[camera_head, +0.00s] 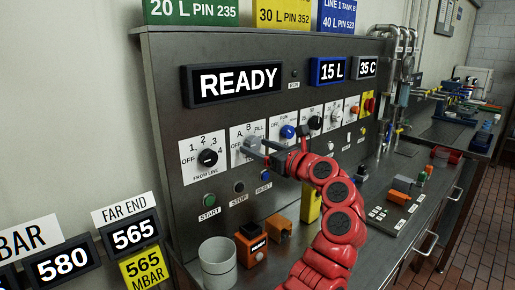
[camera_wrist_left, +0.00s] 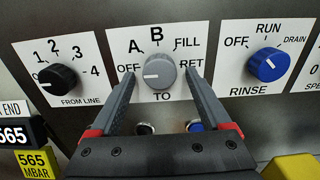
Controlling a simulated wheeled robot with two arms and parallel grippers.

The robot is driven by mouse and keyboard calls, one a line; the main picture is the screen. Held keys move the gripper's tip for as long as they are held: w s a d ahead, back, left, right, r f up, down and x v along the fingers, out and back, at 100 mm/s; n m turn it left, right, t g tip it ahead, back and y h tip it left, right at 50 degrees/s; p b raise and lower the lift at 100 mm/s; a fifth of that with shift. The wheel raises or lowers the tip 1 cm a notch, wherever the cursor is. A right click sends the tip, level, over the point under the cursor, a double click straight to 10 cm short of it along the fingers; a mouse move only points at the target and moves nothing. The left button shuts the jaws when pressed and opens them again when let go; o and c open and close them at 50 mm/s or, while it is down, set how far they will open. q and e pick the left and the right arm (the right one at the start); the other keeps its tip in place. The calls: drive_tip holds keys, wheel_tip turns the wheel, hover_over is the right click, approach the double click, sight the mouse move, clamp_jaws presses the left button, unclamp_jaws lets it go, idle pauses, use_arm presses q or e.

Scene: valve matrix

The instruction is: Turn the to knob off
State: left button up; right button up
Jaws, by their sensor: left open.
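The grey TO knob (camera_wrist_left: 160,72) sits on a white plate marked OFF, A, B, FILL and RET. Its white pointer mark lies on its left side, toward the OFF label. In the head view the knob (camera_head: 252,143) is partly hidden by my left gripper (camera_head: 257,150). In the left wrist view my left gripper (camera_wrist_left: 159,80) is open, with one finger on each side of the knob. I cannot tell whether the fingers touch it. My right gripper is not in view.
A black FROM LINE knob (camera_wrist_left: 58,77) is on the left and a blue RINSE knob (camera_wrist_left: 268,65) on the right. Green START (camera_head: 209,200), STOP and RESET buttons are below. A grey cup (camera_head: 217,262) and orange blocks stand on the bench under the panel.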

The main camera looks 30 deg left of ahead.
use_arm(q)
drive_tip(key=b+v, duration=0.1)
drive_tip(key=v, duration=1.5)
drive_tip(key=shift+d+b, duration=0.3)
drive_tip(key=shift+d, duration=0.05)
drive_tip(key=shift+s+f, duration=0.1)
